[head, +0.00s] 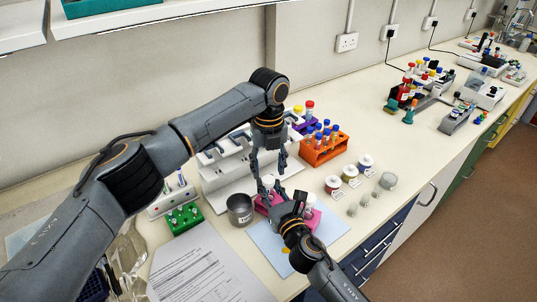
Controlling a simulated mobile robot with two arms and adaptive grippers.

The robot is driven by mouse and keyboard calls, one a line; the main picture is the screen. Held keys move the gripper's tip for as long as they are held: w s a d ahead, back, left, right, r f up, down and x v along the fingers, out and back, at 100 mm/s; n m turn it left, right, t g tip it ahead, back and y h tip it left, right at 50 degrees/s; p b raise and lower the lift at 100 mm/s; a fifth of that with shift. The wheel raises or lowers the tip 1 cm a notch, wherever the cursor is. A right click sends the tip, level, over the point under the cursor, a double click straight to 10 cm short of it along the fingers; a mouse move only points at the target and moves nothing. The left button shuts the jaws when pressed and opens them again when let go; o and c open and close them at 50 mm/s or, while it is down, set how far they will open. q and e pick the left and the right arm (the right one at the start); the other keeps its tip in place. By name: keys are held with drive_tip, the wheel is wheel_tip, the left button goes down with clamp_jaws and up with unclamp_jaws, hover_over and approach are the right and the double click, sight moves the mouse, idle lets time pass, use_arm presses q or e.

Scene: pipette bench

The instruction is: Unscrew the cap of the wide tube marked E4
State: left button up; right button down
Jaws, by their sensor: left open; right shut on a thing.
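A wide tube with a pale cap (268,181) stands at the pink rack (262,204) on the blue mat; its marking is too small to read. My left gripper (268,172) points down from above, open, with its fingers around or just above this cap. My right gripper (284,205) comes in from the front right and is shut low beside the rack, seemingly on the wide tube's body; its fingertips and the contact are largely hidden. Another pale-capped tube (310,199) stands at the right part of the pink rack, behind my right gripper.
A metal beaker (240,210) stands left of the blue mat (332,226). An orange rack (325,152) of capped tubes is behind. Several small jars (332,184) stand to the right. A green rack (183,219) and printed papers (205,268) lie left.

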sight(269, 181)
use_arm(q)
drive_tip(key=shift+f, duration=1.4)
